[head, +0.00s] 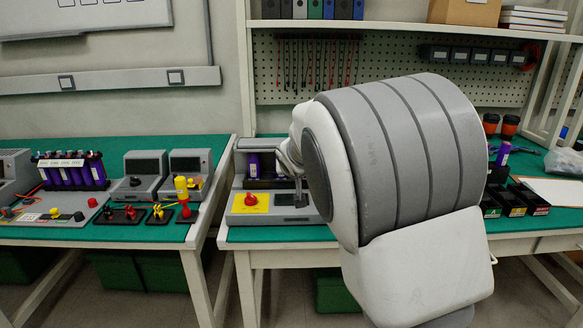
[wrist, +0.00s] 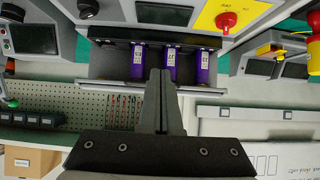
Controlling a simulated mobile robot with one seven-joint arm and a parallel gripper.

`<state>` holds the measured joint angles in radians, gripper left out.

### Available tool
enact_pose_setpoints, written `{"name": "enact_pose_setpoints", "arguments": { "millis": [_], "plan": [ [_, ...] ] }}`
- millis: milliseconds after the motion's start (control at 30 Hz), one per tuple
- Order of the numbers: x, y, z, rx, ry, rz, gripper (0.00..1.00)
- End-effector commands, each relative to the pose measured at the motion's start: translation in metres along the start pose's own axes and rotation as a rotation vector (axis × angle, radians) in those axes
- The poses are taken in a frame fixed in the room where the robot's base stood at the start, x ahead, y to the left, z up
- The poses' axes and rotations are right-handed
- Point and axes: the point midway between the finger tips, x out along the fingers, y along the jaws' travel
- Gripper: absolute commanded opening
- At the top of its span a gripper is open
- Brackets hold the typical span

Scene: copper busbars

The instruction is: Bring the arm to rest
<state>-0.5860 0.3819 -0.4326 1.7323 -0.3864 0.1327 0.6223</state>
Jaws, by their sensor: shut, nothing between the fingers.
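My gripper (wrist: 160,72) is shut and empty; its two dark fingers lie together in the wrist view. It points at a grey tester with a dark bay holding purple cells (wrist: 137,62). In the wrist view the fingertips overlap the front of this bay in the picture, and I cannot tell whether they touch it. In the head view my large white and grey arm stands raised before the right bench and hides much of it. Part of my gripper (head: 300,190) shows at the arm's left, by the tester (head: 320,212).
The tester carries a red button on a yellow plate (head: 250,203). The left bench (head: 100,233) bears purple cells in a rack (head: 70,171), meters and coloured connectors. Black bins (head: 515,200) and a white sheet (head: 555,190) lie right of my arm. A pegboard and shelf (head: 400,30) stand behind.

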Motion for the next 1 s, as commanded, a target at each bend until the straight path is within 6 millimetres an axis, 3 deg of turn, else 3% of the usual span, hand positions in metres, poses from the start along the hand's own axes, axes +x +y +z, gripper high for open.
{"name": "enact_pose_setpoints", "arguments": {
  "millis": [167, 300, 467, 800, 1000],
  "plan": [
    [-0.031, 0.029, 0.005, 0.041, -0.039, 0.020, 0.00],
    [-0.078, 0.062, 0.020, 0.080, -0.106, 0.037, 0.00],
    [-0.135, 0.090, 0.048, 0.103, -0.185, 0.041, 0.00],
    [-0.252, 0.116, 0.129, 0.081, -0.330, 0.021, 0.00],
    [-0.304, 0.118, 0.184, 0.041, -0.401, 0.011, 0.00]
  ]
}}
